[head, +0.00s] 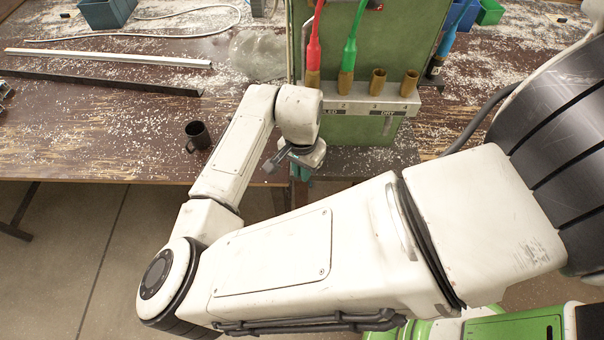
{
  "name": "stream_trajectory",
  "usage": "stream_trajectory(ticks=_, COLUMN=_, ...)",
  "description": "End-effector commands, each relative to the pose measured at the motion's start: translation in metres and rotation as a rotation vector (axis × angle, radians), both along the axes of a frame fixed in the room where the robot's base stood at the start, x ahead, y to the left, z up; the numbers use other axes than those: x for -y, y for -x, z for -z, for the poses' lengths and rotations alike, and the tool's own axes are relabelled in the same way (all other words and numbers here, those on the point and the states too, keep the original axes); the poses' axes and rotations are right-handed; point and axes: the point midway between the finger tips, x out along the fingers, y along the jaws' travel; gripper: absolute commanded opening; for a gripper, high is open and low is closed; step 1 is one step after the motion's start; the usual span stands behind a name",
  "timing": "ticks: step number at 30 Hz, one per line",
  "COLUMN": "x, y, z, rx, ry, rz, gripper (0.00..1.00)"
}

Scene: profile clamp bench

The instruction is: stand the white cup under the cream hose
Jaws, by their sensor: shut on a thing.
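My gripper (296,166) is at the front edge of the bench, below the green machine. Its jaws are mostly hidden by my own wrist. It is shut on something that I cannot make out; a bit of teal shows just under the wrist. I see no white cup for sure in the head view. A thin cream hose (190,36) lies in a loose loop on the bench at the back left. Whether another cream hose hangs at the machine cannot be told.
The green machine (362,132) carries a grey holder with a red hose (314,50), a green hose (350,52) and brass fittings. A blue hose (445,45) is to its right. A dark mug (197,135) stands left of my arm. Two long bars (110,57) lie at the left.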

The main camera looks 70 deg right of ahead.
Motion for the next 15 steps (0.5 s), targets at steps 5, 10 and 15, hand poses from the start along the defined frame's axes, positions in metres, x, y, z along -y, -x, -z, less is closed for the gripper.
stream_trajectory(ticks=5, x=0.005, y=-0.0013, z=0.0001, rx=0.0, ry=0.001, rz=0.001, gripper=0.0)
stream_trajectory(ticks=10, x=0.0058, y=-0.0018, z=0.0002, rx=0.0, ry=0.001, rz=0.0, gripper=0.0)
stream_trajectory(ticks=15, x=0.0057, y=-0.0018, z=0.0002, rx=0.0, ry=0.0, rz=0.0, gripper=0.0)
